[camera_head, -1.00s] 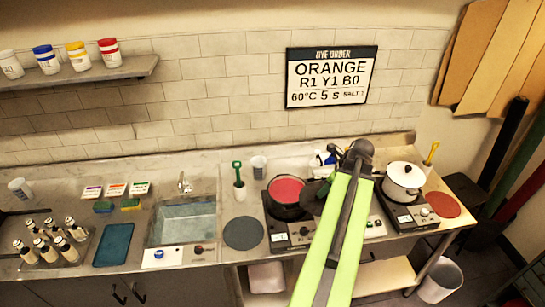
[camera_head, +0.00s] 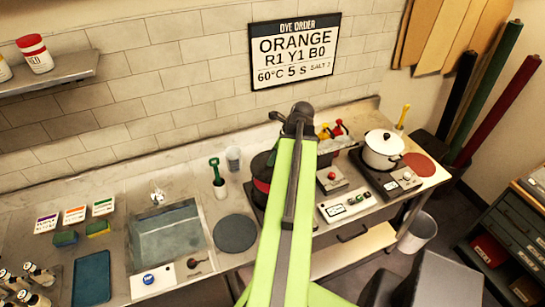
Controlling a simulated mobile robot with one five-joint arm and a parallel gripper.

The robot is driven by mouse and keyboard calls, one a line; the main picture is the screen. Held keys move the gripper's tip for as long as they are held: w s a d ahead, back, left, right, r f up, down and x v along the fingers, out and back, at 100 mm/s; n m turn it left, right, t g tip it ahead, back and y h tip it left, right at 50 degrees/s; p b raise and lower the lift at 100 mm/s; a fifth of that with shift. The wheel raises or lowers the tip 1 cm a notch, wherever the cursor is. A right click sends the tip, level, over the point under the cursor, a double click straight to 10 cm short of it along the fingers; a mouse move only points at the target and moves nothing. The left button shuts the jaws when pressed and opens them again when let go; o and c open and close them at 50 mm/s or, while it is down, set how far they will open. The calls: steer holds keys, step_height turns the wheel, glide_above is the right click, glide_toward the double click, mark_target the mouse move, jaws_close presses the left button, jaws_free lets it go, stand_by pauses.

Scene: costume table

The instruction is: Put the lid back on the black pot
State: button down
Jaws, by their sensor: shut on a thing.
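The black pot (camera_head: 258,196) stands on the left hot plate, partly hidden behind my arm. A strip of red shows inside it. A dark round shape, which looks like the lid (camera_head: 263,163), shows over the far part of the pot, left of my arm. Whether it touches the rim I cannot tell. The dark end of my arm with my gripper (camera_head: 300,118) is above and to the right of the pot. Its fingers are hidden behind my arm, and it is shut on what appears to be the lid.
A white lidded pot (camera_head: 383,152) stands on the right hot plate, with a red round mat (camera_head: 418,164) beside it. A grey round mat (camera_head: 235,233), a green-handled tool in a cup (camera_head: 219,185) and the sink (camera_head: 166,235) are to the left.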

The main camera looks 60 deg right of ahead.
steer(key=shift+s+f+b, duration=0.2)
steer(key=shift+f+b, duration=2.2)
steer(key=shift+f, duration=0.25)
steer(key=shift+f, duration=0.2)
steer(key=c, duration=1)
jaws_free()
steer(key=shift+o, duration=0.5)
steer(key=o, duration=0.4)
